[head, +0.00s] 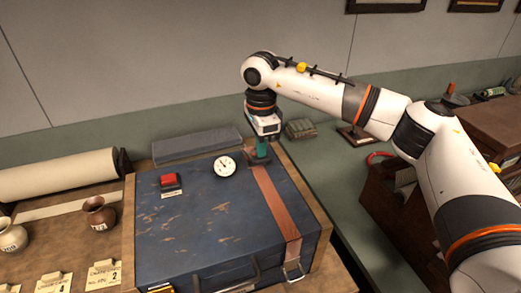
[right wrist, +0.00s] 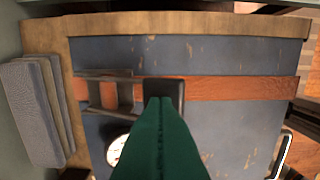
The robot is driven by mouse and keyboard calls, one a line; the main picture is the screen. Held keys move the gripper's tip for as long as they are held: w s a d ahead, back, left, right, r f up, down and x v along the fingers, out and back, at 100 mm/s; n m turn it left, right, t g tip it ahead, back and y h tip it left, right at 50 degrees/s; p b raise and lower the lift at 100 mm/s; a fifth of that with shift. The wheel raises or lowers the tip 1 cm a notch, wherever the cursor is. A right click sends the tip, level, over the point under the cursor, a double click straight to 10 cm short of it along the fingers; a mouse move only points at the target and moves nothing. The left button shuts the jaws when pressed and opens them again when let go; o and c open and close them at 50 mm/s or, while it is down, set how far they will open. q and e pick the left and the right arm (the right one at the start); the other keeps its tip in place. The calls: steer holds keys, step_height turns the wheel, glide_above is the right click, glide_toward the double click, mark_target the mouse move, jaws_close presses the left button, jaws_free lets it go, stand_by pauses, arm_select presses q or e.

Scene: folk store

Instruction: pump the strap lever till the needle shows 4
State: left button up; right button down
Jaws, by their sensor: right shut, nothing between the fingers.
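A worn blue case (head: 208,232) lies on a wooden board, with a brown strap (head: 276,205) running along its right side. The strap (right wrist: 235,90) also crosses the case in the right wrist view. A dark lever with a frame-like buckle (right wrist: 110,92) sits on the strap there. A round white gauge (head: 225,166) is on the case top; its needle reading is too small to tell. My right gripper (head: 260,157) is shut and empty, pointing down at the strap's far end. Its green fingers (right wrist: 162,115) overlap the lever's dark end block; contact cannot be told. My left gripper is out of view.
A red button (head: 169,181) is left of the gauge. A grey block (head: 197,146) lies behind the case. Small jars (head: 98,214) and number cards (head: 104,274) stand at left. A wooden cabinet (head: 395,205) stands right, beyond a bare green strip.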

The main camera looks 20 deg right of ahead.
step_height(320, 180, up, 6)
steer(key=p, duration=0.3)
steer(key=shift+r, duration=0.25)
stand_by(0.6)
